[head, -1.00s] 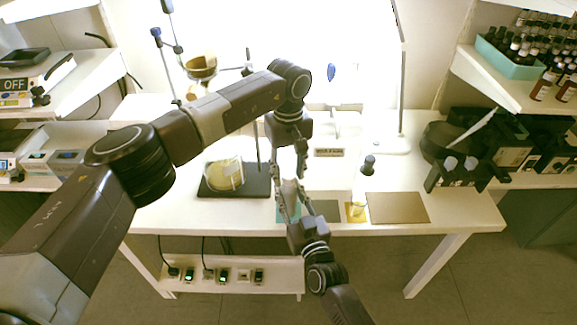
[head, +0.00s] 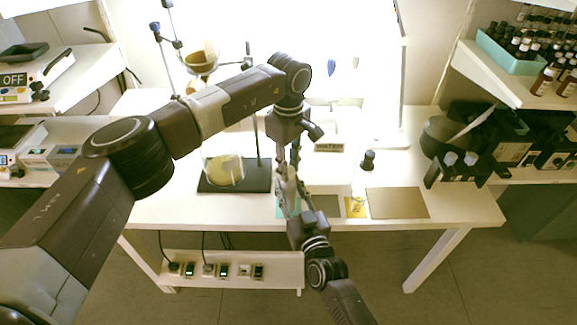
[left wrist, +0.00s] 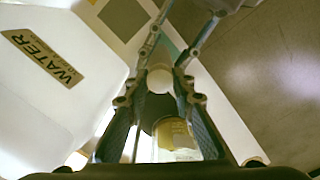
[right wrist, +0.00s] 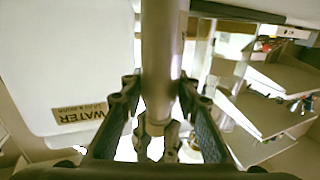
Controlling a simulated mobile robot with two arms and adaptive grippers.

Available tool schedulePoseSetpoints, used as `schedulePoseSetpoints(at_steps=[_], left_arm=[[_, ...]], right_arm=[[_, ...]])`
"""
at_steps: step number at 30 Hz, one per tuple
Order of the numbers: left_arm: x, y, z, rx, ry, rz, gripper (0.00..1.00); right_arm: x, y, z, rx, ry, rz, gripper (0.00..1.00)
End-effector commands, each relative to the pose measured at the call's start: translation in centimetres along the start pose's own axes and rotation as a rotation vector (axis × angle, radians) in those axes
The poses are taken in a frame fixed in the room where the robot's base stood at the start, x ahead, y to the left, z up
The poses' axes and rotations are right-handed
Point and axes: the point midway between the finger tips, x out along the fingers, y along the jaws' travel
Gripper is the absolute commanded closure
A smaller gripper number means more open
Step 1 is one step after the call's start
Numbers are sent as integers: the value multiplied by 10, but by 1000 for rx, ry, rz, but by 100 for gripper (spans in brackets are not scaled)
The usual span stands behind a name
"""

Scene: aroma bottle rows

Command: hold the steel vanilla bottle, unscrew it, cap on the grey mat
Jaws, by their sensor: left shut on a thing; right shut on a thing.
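The steel bottle (right wrist: 162,55) is a plain metal cylinder between my right gripper's fingers in the right wrist view. My right gripper (head: 288,186) comes from below in the head view and is shut on it. My left gripper (head: 287,165) points down from above, close to the right one, and is shut on a pale round cap (left wrist: 159,80) seen in the left wrist view. The left fingertips also show beyond the bottle in the right wrist view (right wrist: 156,143). The bottle's label and the cap's thread are hidden. The grey mat (head: 327,206) lies just right of the grippers and looks bare.
A teal mat (head: 281,211) is partly behind my right gripper. A glass vessel (head: 224,171) is on a black stand base left. A white WATER container (left wrist: 50,80) is close by.

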Motion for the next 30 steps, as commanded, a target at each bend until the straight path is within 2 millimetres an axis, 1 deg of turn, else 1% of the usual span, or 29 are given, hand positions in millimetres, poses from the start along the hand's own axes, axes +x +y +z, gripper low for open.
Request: schedulePoseSetpoints(at_steps=[3, 30], left_arm=[[0, 0, 0, -222, 0, 0, 100], [-2, 1, 0, -1931, 1, 2, 100]], right_arm=[[0, 0, -1, 0, 1, 1, 100], [0, 0, -1, 0, 1, 0, 100]])
